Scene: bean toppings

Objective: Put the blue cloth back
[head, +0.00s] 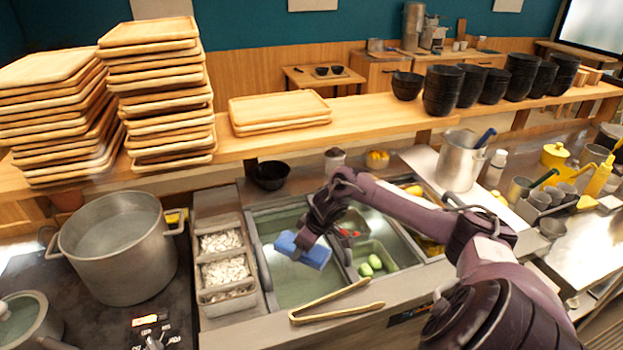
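The blue cloth (315,256) is a small folded-looking block over the left greenish panel of the counter unit. My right gripper (306,238) reaches in from the right and is shut on the cloth, pointing downward, with its fingers hiding part of it. I cannot tell whether the cloth touches the panel (290,287) or is held just above it. My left gripper is not in view.
Wooden tongs (335,308) lie on the counter's front edge. Left are topping containers (228,271) and a large pot (118,250). Green vegetables (372,265) sit right of the cloth. A metal pitcher (459,163) stands behind my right arm. Tray stacks (160,95) line the shelf.

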